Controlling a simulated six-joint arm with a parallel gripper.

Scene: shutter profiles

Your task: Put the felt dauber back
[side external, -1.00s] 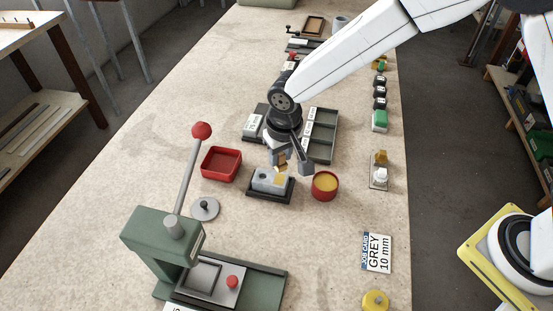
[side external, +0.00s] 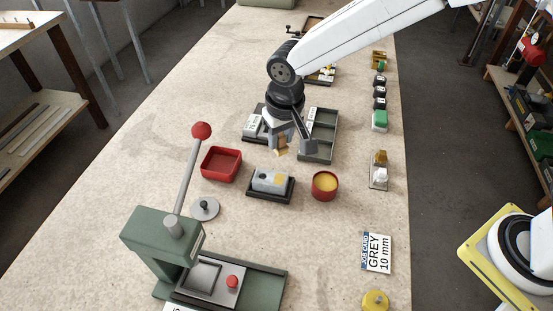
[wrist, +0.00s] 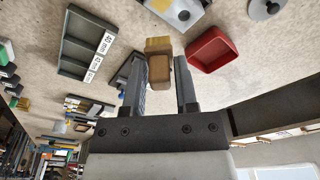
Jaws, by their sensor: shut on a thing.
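My gripper (side external: 292,148) is shut on a small brown block with a tan, felt-like end, which looks like the felt dauber (wrist: 159,66). In the wrist view it sits between the two fingers, with its tan end pointing away from the palm. In the side view the dauber (side external: 281,150) hangs in the air beyond the grey-white block (side external: 266,180), apart from it.
A red tray (side external: 221,163) lies left of the block. A grey compartment tray (side external: 330,148) and a labelled dark box are close behind my gripper. A green lever press (side external: 165,237) stands in front. A small stand (side external: 379,178) is at right.

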